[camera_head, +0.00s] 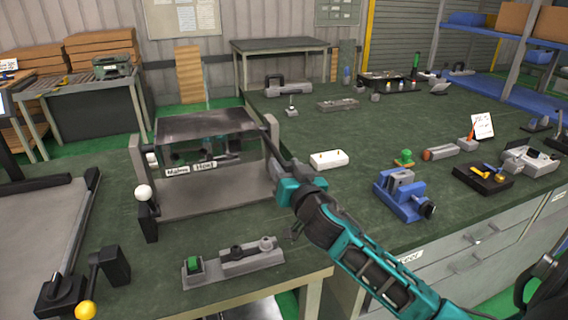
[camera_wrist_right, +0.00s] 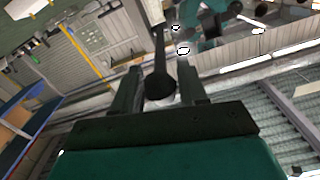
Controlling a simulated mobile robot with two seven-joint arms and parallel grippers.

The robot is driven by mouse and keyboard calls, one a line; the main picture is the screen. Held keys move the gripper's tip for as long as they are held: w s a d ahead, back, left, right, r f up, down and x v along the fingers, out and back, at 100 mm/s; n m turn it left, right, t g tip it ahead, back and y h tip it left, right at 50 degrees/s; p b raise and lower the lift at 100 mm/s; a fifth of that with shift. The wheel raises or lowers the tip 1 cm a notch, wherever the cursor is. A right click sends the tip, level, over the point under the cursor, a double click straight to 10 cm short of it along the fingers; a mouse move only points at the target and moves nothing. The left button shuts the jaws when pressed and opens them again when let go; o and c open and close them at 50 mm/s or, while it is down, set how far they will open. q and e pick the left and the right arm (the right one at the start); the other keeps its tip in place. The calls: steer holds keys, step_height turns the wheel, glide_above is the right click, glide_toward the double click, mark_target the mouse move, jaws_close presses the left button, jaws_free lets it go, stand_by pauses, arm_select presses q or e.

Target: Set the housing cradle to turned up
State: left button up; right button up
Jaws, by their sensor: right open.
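The housing cradle (camera_head: 205,127) is a dark plate-topped frame on a grey base with uprights at both sides, left of centre in the head view. A greenish housing (camera_head: 213,152) sits under its top plate, partly hidden, with two small labels on the front. My right gripper (camera_head: 277,167) is at the cradle's right side, by the right upright. In the right wrist view its two fingers (camera_wrist_right: 160,90) are apart, with a dark rod with a rounded end (camera_wrist_right: 158,84) between them. I cannot tell if they touch it. My left gripper is not in view.
A grey block with a green button (camera_head: 194,265) lies in front. A yellow-knobbed crank (camera_head: 86,310) is at lower left. A blue vice (camera_head: 400,195) and white box (camera_head: 328,159) stand to the right.

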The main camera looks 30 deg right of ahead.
steer(key=shift+w+d, duration=0.15)
steer(key=shift+w, duration=0.45)
steer(key=shift+c, duration=0.4)
jaws_close()
